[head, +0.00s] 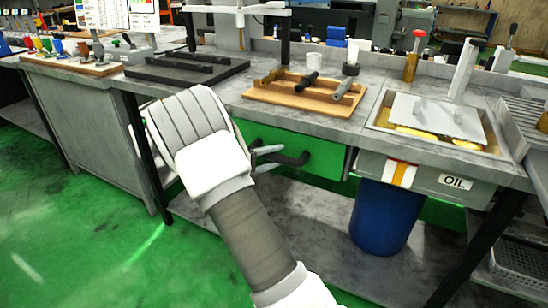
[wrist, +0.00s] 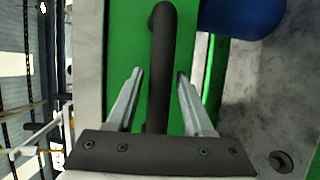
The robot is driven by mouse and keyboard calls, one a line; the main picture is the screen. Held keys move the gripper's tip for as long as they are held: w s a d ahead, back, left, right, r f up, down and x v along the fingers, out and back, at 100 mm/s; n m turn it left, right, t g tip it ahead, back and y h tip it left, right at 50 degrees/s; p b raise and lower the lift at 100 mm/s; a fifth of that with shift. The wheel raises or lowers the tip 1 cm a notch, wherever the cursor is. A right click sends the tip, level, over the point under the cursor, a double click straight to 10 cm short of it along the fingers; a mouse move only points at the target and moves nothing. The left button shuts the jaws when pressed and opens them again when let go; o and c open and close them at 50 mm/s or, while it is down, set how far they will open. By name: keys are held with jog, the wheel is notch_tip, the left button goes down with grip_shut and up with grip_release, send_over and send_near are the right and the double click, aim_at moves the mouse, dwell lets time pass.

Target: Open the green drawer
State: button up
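The green drawer (head: 325,157) is under the worktop in the middle of the head view. Its front looks flush or nearly flush with the bench. Its dark bar handle (head: 290,160) shows partly beside my gripper (head: 268,152). In the wrist view, the drawer front (wrist: 122,50) is a green panel and the handle (wrist: 162,60) runs between the two fingers. My gripper (wrist: 160,88) is open, with a finger on each side of the handle and gaps on both sides. My arm hides the left part of the drawer in the head view.
A grey workbench (head: 300,125) bears a wooden board (head: 305,95) with tools and a dark plate (head: 187,70). An oil tray (head: 440,183) sits to the right of the drawer. A blue barrel (head: 385,215) stands below it. Green floor is clear at the left.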

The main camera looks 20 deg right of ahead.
grip_shut()
dwell(1.2)
